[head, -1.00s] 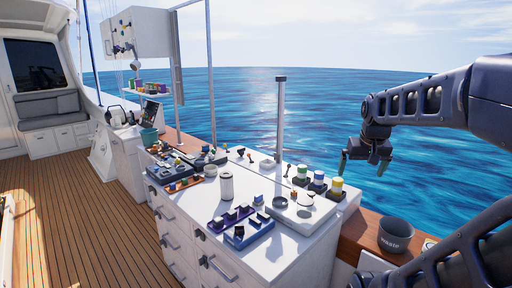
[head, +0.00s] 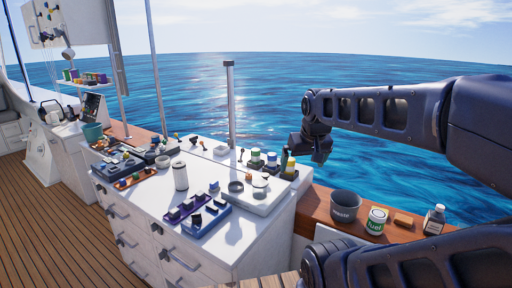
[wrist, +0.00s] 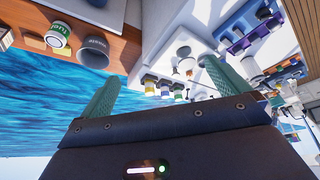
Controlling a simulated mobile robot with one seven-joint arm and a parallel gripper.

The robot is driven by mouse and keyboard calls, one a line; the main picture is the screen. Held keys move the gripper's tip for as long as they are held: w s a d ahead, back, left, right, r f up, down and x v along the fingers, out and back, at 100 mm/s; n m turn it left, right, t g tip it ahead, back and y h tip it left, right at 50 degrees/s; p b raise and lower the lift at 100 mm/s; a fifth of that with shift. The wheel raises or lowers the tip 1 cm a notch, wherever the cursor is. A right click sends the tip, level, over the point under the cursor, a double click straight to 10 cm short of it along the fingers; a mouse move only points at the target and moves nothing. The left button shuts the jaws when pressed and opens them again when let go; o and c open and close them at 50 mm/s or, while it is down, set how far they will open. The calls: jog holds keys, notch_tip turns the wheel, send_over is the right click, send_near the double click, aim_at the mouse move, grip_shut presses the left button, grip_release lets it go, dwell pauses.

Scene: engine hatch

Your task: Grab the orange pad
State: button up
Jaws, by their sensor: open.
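The orange pad (head: 403,219) is a small flat block on the wooden ledge at the right of the head view. In the wrist view an orange block beside the can, likely the pad (wrist: 34,43), shows at the upper left. My gripper (head: 303,157) hangs in the air above and to the left of the pad, over the back edge of the white cabinet. Its green fingers (wrist: 160,86) are apart with nothing between them.
A dark waste bin (head: 345,206) stands on the ledge left of the can. The white cabinet top (head: 225,225) carries trays, jars and a white cylinder (head: 180,175). A grey post (head: 231,105) rises at its back. Open water lies beyond the ledge.

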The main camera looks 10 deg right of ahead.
jog(key=w+d+f+m+h, duration=0.2)
jog(key=w+d+f+m, duration=0.1)
jog(key=w+d, duration=1)
jog(key=m+g+h, duration=0.1)
jog(key=m+g, duration=0.1)
jog(key=m, duration=0.5)
send_over(404, 218)
jog(key=s+a, duration=0.2)
jog(key=shift+s+f, duration=0.2)
jog(key=shift+f, duration=18.05)
jog(key=shift+w+x, duration=0.2)
jog(key=shift+x, duration=1.05)
jog(key=shift+w+x, duration=0.25)
jog(key=shift+x, duration=1.05)
jog(key=shift+d+r, duration=0.1)
jog(key=shift+r, duration=0.05)
jog(key=c, duration=1)
